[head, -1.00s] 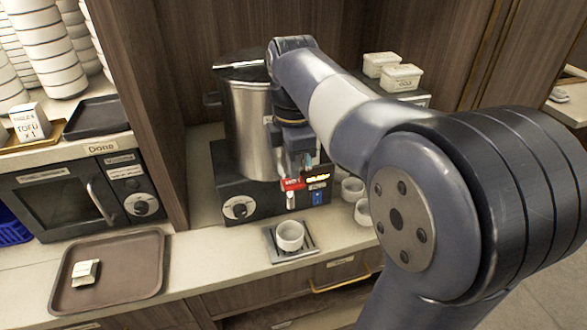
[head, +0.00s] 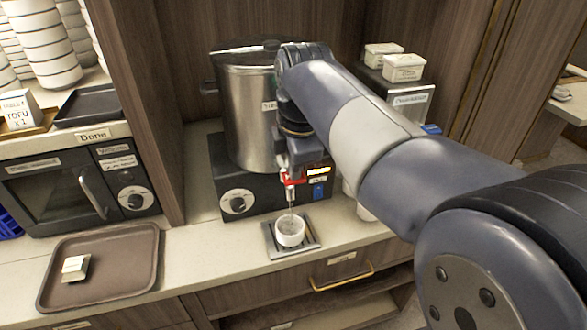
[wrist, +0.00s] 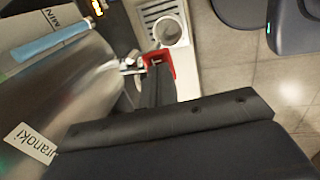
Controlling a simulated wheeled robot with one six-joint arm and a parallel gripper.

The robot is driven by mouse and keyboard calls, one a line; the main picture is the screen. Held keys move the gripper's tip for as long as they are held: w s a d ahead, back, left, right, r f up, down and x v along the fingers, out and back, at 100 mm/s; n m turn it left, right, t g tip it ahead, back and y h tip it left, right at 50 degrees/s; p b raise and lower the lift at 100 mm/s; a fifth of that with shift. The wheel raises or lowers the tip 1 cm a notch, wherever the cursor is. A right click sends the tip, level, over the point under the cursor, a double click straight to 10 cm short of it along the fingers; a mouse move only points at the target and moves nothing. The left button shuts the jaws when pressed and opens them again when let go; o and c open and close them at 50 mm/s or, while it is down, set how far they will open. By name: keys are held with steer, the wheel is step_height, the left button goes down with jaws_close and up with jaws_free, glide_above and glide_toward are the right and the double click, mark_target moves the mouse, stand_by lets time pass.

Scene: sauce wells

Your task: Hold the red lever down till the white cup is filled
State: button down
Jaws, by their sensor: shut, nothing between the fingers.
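The red lever (head: 293,180) is on the front of the big steel pot (head: 248,120), above the drip tray. The white cup (head: 290,236) stands upright on the dark drip tray (head: 311,246) under the spout. A thin stream runs from the spout into the cup; how full it is I cannot tell. My gripper (head: 290,171) is shut and empty, with its tips down at the lever, seemingly pressing on it from above. In the wrist view my gripper (wrist: 157,68) is against the red lever (wrist: 160,57), and the cup (wrist: 168,31) shows beyond.
A brown tray (head: 60,292) with a small white card lies at left, below the black oven (head: 60,190). White tubs (head: 403,68) stand on a box at right. Other cups behind my arm are mostly hidden. The counter between tray and cup is clear.

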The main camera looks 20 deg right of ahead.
steer(key=shift+s+f+t+b, duration=0.2)
steer(key=shift+f+t+b, duration=0.45)
steer(key=shift+b, duration=0.35)
steer(key=shift+r+p, duration=0.3)
steer(key=shift+p, duration=0.1)
stand_by(2.3)
steer(key=shift+r+p, duration=0.8)
steer(key=shift+r, duration=0.05)
steer(key=shift+r+p, duration=0.65)
steer(key=shift+p, duration=0.05)
step_height(320, 180, up, 13)
steer(key=p, duration=0.2)
steer(key=shift+s+f+p, duration=0.2)
steer(key=shift+s+p, duration=0.15)
steer(key=shift+p, duration=0.05)
